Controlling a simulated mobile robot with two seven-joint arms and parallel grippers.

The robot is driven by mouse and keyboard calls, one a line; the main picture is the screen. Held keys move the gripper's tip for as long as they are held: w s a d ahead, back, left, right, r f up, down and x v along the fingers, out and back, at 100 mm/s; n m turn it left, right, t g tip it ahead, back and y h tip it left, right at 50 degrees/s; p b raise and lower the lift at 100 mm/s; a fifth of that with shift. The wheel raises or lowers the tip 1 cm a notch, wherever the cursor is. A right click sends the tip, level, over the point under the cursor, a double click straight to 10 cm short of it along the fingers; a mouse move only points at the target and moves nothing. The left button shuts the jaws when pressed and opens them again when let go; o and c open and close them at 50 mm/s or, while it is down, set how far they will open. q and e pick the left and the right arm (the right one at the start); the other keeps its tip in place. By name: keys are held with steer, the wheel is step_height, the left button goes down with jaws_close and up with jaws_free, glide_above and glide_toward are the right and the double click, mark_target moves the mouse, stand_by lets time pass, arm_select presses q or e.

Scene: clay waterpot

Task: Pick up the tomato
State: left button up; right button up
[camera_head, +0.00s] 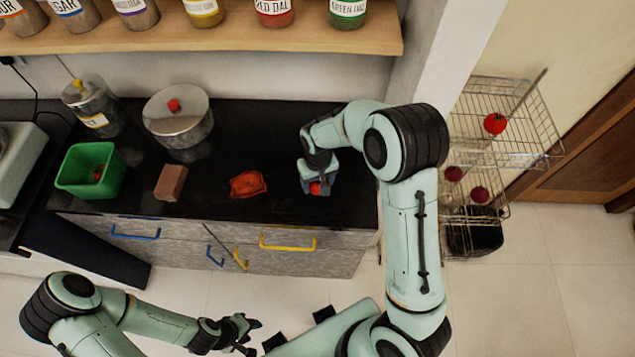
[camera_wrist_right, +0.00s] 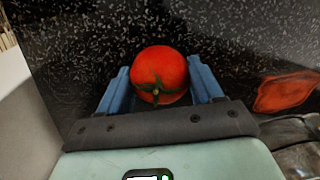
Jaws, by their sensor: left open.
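The red tomato (camera_wrist_right: 160,72) with a green stem lies between the two blue fingers of my right gripper (camera_wrist_right: 160,85) in the right wrist view. The fingers are close on both sides of it; I cannot tell whether they touch it. In the head view, my right gripper (camera_head: 318,188) points down at the right part of the black counter (camera_head: 215,200), and a bit of the tomato (camera_head: 315,188) shows beneath it. My left gripper (camera_head: 245,330) is open and empty, low in front of the cabinet.
An orange-red flat item (camera_head: 248,184), a brown block (camera_head: 171,183), a green bin (camera_head: 90,170) and a steel pot (camera_head: 178,120) stand on the counter. A shelf of jars (camera_head: 200,40) hangs above. A wire rack (camera_head: 500,125) with red items is right of my right arm.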

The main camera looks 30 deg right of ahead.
steer(key=shift+r, duration=0.15)
arm_select(q)
steer(key=shift+w+r+p, duration=0.8)
steer(key=shift+w+r, duration=0.15)
steer(key=shift+r, duration=0.15)
arm_select(e)
step_height(320, 180, up, 20)
